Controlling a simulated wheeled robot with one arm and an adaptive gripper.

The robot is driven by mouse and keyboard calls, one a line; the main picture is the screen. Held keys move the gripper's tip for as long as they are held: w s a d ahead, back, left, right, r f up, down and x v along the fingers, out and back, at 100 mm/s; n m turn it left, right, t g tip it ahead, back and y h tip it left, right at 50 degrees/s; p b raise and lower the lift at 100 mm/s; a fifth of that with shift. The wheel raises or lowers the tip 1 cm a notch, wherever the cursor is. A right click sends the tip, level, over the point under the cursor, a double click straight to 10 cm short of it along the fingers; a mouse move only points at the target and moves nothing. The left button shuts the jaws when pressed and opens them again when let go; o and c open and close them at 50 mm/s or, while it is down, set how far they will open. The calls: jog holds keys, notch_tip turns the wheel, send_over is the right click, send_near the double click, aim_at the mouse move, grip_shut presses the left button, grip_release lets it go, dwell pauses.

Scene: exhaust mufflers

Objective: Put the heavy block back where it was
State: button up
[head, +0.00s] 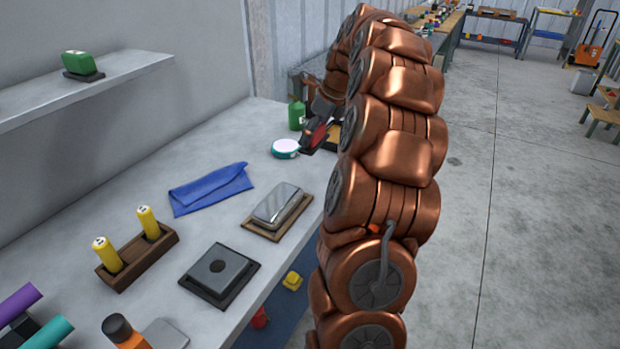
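My gripper (320,118) is at the far end of the workbench, partly hidden behind my copper-coloured arm. A dark and red thing (316,138) shows just under it; I cannot tell whether it is held. A silver, rounded block (277,203) lies on a brown-rimmed board at the bench's front edge. A dark grey square block (218,270) with a round black spot sits on a black base nearer to me. Both are well apart from my gripper. I cannot tell from this view which one is the heavy block.
The grey workbench (160,242) also carries a blue cloth (210,188), two yellow cylinders (105,254) in a wooden holder (137,262), a round white-and-teal thing (285,147) and a green bottle (296,115). A shelf (95,92) juts from the wall.

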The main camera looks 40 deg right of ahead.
aim_at(309, 173)
jog(key=shift+d+f, duration=0.1)
jog(key=shift+d, duration=0.1)
jog(key=shift+f+m, duration=0.2)
jog(key=shift+m, duration=0.1)
jog(key=shift+f+p, duration=0.45)
jog(key=shift+f, duration=4.2)
jog(key=shift+f, duration=0.1)
jog(key=o, duration=1)
jog(key=shift+c, duration=0.2)
jog(key=v, duration=1.2)
jog(key=shift+b, duration=0.45)
